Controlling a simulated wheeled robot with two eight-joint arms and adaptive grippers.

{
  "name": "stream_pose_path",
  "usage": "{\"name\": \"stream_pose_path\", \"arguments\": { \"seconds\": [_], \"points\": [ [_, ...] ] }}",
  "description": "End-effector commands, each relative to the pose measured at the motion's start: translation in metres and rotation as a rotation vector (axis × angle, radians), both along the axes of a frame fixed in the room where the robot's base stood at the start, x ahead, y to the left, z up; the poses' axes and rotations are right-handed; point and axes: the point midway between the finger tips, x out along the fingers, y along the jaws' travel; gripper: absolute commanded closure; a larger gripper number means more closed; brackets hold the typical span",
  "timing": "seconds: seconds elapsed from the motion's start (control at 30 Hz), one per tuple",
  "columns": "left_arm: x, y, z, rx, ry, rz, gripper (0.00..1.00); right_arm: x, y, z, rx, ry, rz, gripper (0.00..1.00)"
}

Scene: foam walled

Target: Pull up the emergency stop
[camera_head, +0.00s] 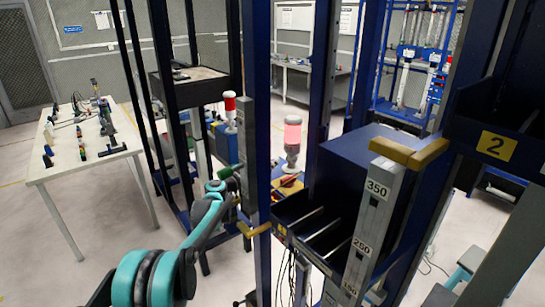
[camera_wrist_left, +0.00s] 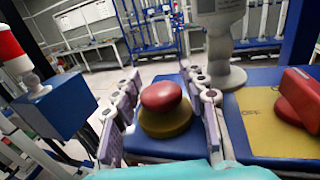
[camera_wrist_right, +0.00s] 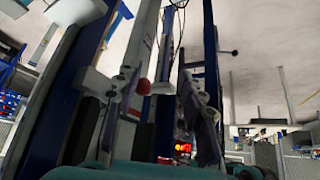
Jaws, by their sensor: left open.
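The emergency stop is a red mushroom button (camera_wrist_left: 161,96) on a round yellow base (camera_wrist_left: 165,121), on a blue surface in the left wrist view. My left gripper (camera_wrist_left: 161,72) is open, with one finger on each side of the button; I cannot tell whether either touches it. In the head view the red button (camera_head: 289,181) shows partly, behind a blue post, and my left arm reaches in from the left. The post hides much of that gripper. My right gripper (camera_wrist_right: 157,78) shows open and empty in the right wrist view.
Blue upright posts (camera_head: 263,120) and a slotted blue rack (camera_head: 318,226) stand close by. In the left wrist view a red block (camera_wrist_left: 299,92) lies right of the button. A white table (camera_head: 85,147) stands left.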

Motion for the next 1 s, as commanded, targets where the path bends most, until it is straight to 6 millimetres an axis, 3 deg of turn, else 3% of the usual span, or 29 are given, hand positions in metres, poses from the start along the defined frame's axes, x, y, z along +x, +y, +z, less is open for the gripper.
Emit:
{"name": "stream_pose_path", "arguments": {
  "seconds": [0.2,0.5,0.67,0.7,1.0],
  "points": [
    [0.019,-0.015,0.001,0.001,-0.001,0.0,0.57,0.0,0.0,0.005,0.0,0.0,0.0,0.6],
    [0.021,-0.017,0.0,0.001,-0.001,0.0,0.57,0.0,0.0,0.005,0.0,0.0,0.0,0.6],
    [0.021,-0.017,0.0,0.001,-0.001,0.0,0.97,0.0,0.0,0.005,0.0,0.0,0.0,0.6],
    [0.021,-0.017,0.0,0.001,-0.001,0.0,1.0,0.0,0.0,0.005,0.0,0.0,0.0,0.6],
    [0.021,-0.017,0.001,0.001,-0.001,0.001,1.0,0.0,0.0,0.005,0.0,0.0,0.0,0.6]
  ]
}}
